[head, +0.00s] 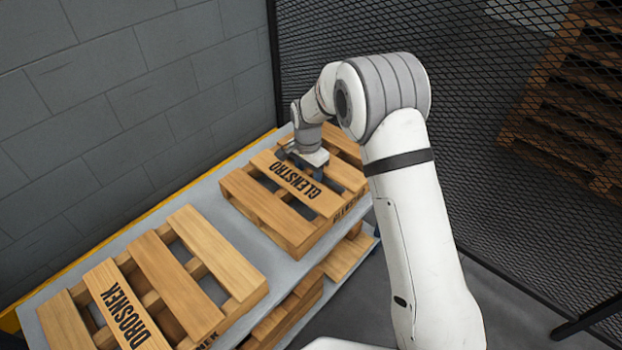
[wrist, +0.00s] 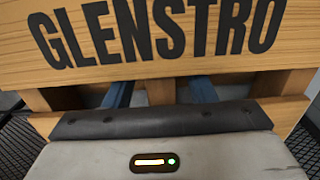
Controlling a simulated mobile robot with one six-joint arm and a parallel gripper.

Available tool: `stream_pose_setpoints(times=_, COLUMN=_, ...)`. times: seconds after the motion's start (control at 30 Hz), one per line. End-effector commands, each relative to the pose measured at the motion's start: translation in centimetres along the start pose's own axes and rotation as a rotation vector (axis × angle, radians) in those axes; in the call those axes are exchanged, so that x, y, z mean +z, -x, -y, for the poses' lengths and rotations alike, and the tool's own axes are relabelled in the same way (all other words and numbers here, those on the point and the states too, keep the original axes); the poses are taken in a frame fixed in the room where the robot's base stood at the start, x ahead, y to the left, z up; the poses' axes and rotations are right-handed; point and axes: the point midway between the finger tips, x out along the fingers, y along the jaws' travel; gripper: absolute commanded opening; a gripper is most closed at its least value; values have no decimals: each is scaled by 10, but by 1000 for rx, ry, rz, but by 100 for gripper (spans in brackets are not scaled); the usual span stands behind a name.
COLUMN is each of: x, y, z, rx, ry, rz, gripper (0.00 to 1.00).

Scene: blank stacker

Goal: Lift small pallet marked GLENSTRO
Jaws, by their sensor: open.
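The small wooden pallet marked GLENSTRO (head: 262,208) lies flat on the grey shelf, right of the middle of its top. In the wrist view its lettered board (wrist: 160,72) fills the upper part of the picture. My gripper (head: 298,172) is at this pallet, over its far part beside the lettered board. In the wrist view two blue fingers (wrist: 160,92) stand apart and reach down past the lettered board into the gap. The gripper is open. The fingertips are hidden by the board, so I cannot tell whether they touch the wood.
A second pallet marked DROSNEK (head: 190,262) lies nearer on the same shelf (head: 225,225), with a bare strip between the two. More pallets (head: 290,318) lie on the level below. A grey block wall (head: 110,110) is at left, a mesh fence (head: 480,100) behind, and stacked pallets (head: 570,120) beyond it.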

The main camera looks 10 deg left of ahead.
Motion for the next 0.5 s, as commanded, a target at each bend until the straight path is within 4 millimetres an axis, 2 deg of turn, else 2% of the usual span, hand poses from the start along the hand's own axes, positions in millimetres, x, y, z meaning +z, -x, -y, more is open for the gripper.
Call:
stream_pose_setpoints(times=0.07, x=0, y=0, z=0, rx=0, ry=0, rz=0, gripper=47)
stream_pose_setpoints(times=0.5, x=1, y=0, z=0, rx=1, ry=1, rz=1, gripper=11)
